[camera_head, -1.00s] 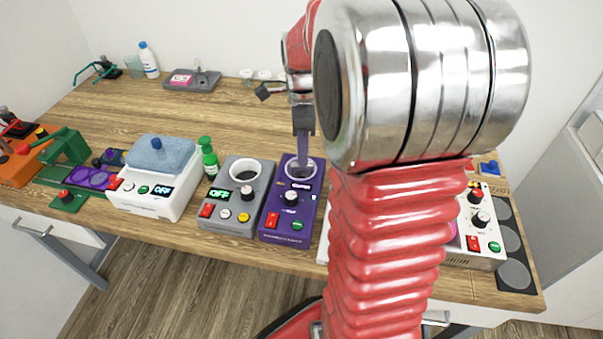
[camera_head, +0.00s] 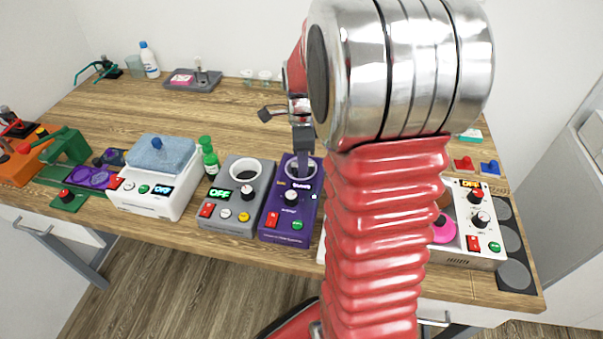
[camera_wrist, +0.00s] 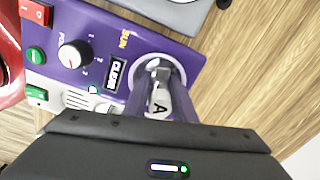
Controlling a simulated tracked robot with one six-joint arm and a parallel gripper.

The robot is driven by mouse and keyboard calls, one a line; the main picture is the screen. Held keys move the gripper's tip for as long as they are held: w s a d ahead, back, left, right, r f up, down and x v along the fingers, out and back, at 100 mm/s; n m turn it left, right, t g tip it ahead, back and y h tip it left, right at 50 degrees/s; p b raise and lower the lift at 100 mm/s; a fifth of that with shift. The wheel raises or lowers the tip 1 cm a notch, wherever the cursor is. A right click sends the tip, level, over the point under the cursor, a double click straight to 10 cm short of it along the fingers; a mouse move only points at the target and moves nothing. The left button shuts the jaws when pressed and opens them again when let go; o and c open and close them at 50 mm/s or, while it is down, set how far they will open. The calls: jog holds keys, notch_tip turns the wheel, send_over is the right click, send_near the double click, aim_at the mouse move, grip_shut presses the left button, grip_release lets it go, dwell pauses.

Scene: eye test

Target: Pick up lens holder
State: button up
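A small grey metal piece with a white label marked "A" (camera_wrist: 160,72), which may be the lens holder, sits in the round white-rimmed well of a purple device (camera_wrist: 85,60). In the head view the purple device (camera_head: 282,222) stands at the bench's front edge. My gripper (camera_head: 304,168) points down into its well. In the wrist view my gripper (camera_wrist: 160,88) has its two fingers apart, one on each side of the labelled piece. I cannot tell whether they touch it. The piece is hidden in the head view.
A grey device (camera_head: 230,220) with a round well stands close on the left of the purple one. A white device (camera_head: 455,245) stands to the right, partly behind my arm. A green bottle (camera_head: 208,158) stands behind the grey device. The bench's middle back is mostly clear.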

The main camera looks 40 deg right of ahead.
jog(key=shift+c, duration=0.4)
grip_shut()
jog(key=shift+r, duration=0.15)
jog(key=shift+r, duration=0.6)
jog(key=r, duration=0.5)
jog(key=shift+w+a+r, duration=0.3)
jog(key=shift+r, duration=0.05)
jog(key=w+a, duration=0.3)
jog(key=w, duration=0.1)
jog(key=w+a, duration=0.8)
jog(key=w, duration=0.1)
jog(key=shift+a, duration=0.15)
jog(key=shift+s, duration=0.1)
